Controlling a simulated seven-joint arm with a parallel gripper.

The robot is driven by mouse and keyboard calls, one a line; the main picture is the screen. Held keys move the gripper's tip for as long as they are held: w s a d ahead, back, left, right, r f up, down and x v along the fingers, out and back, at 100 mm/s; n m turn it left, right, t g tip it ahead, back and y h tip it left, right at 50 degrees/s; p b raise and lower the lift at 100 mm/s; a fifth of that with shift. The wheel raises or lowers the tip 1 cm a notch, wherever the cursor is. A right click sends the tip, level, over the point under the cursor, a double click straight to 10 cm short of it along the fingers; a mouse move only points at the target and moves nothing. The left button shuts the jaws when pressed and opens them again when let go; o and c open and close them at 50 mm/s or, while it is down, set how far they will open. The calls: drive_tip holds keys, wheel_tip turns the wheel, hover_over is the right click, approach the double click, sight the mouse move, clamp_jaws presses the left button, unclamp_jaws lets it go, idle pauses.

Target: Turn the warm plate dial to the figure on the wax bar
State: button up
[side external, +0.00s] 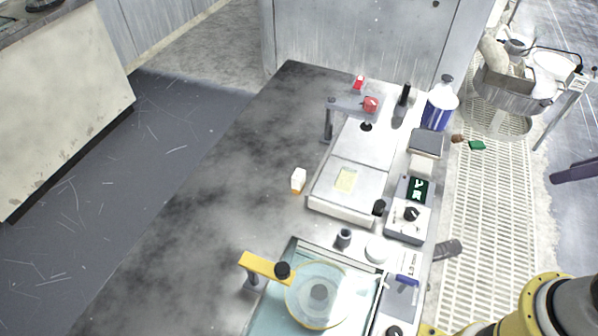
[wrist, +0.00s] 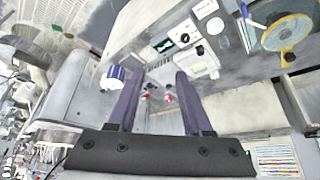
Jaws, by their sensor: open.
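The warm plate (side external: 335,203) appears to be the pale flat unit in the middle of the bench. A small yellowish piece (side external: 346,179), possibly the wax bar, lies on it; any figure is too small to read. A dark knob (side external: 379,207) sits at its front right corner. Beside it, a control box (side external: 399,232) has a lit green display (side external: 418,189) and a black dial (side external: 411,214); I cannot tell which knob is the plate's dial. In the wrist view the display (wrist: 163,45) and dial (wrist: 184,38) show beyond the fingers. My gripper (wrist: 160,76) is open and empty, away from both.
A polishing platen (side external: 301,305) with a yellow arm (side external: 264,265) fills the near end. A small white-and-orange box (side external: 298,180) stands left of the plate. A blue-and-white bottle (side external: 438,108) and a post with a red knob (side external: 370,104) stand at the back. The bench's left side is clear.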

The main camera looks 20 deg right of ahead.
drive_tip(key=o, duration=0.3)
